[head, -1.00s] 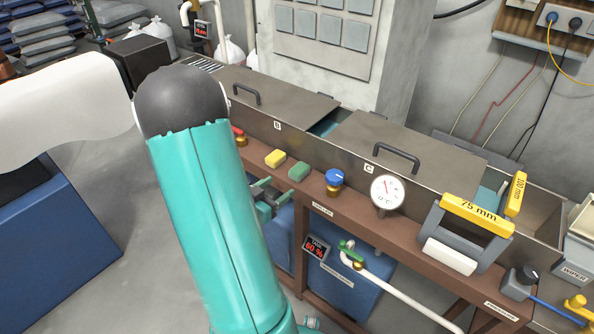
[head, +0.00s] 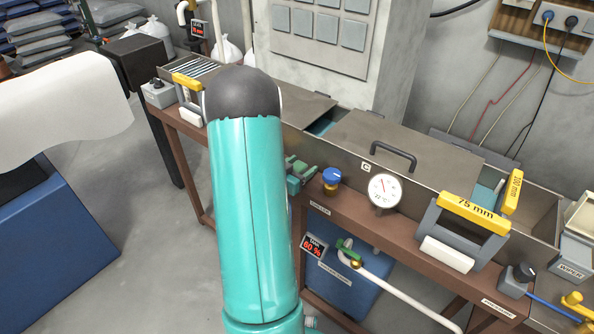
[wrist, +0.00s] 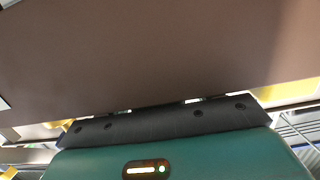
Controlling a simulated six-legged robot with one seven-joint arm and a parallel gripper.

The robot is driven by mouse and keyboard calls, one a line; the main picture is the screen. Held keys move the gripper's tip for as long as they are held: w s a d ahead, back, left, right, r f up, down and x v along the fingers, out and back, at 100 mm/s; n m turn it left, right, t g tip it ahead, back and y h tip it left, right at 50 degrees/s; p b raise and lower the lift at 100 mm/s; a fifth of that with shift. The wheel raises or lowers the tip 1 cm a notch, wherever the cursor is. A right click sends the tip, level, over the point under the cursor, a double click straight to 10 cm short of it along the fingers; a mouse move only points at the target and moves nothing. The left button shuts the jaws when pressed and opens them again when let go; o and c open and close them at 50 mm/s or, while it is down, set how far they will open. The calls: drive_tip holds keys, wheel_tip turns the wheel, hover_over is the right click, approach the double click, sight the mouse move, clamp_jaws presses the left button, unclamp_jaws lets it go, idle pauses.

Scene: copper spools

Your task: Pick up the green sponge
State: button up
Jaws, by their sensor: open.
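My gripper (head: 301,175) is at the brown front ledge, left of the blue knob, open. It is at the green sponge (head: 299,168), a small block on the ledge, of which only a little shows between and behind the greenish fingers. I cannot tell whether the fingers touch it. In the wrist view a plain brown surface fills most of the picture above my gripper's dark front edge, and the sponge cannot be made out there.
The blue knob (head: 331,179) and a round dial gauge (head: 384,190) stand right of my gripper on the ledge (head: 405,228). A grey frame with a yellow 75 mm handle (head: 473,214) is further right. The tank wall rises behind. My arm hides the yellow sponge's place.

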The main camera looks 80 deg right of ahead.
drive_tip(key=c, duration=1)
drive_tip(key=shift+d+r, duration=0.1)
drive_tip(key=shift+r, duration=0.05)
drive_tip(key=shift+c, duration=0.2)
